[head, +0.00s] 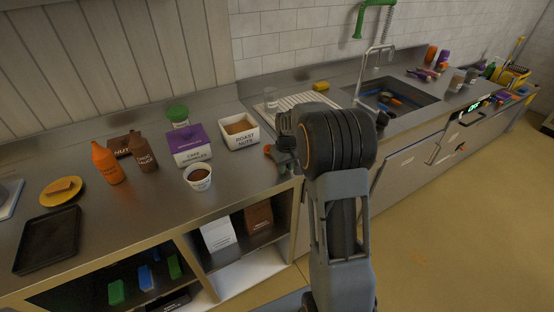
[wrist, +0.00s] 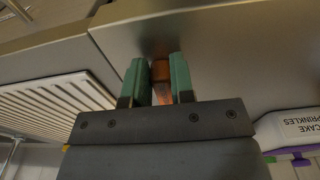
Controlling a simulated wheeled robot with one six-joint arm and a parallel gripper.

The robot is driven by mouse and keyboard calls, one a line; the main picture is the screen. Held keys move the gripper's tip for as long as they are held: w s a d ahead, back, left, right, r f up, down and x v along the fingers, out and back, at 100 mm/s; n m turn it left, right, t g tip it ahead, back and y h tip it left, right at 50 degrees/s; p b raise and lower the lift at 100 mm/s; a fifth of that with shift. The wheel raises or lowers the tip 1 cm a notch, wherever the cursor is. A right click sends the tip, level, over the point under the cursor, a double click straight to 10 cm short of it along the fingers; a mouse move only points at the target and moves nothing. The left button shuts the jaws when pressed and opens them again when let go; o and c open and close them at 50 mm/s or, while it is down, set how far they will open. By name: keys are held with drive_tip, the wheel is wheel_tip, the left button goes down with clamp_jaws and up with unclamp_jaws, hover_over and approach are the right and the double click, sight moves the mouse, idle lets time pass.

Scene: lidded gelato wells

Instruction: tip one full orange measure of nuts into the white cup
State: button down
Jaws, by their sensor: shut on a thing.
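The white cup (head: 198,184) stands on the steel counter with brown contents near its top. The white tub labelled ROAST NUTS (head: 240,140) stands behind it to the right, filled with brown nuts. My gripper (head: 281,161) is right of the tub, over the counter's front edge. Its green fingers show in the wrist view (wrist: 160,82), shut on the orange measure (wrist: 161,72). A bit of the orange measure also shows in the head view (head: 268,149), beside the fingers. Most of the measure is hidden, and I cannot tell whether it holds nuts.
A purple-and-white CAKE SPRINKLES box (head: 189,149) stands behind the cup. Orange (head: 107,163) and brown (head: 143,153) sauce bottles stand to the left. A green-lidded jar (head: 178,117) is behind. A ribbed drainboard (head: 290,103) and sink lie to the right. Counter left of the cup is partly clear.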

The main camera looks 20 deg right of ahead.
drive_tip(key=shift+r, duration=0.35)
drive_tip(key=shift+r+p, duration=0.35)
drive_tip(key=shift+p, duration=0.2)
drive_tip(key=shift+r, duration=0.15)
wheel_tip(320, 180, up, 8)
drive_tip(key=p, duration=0.5)
drive_tip(key=shift+p, duration=0.35)
idle(0.6)
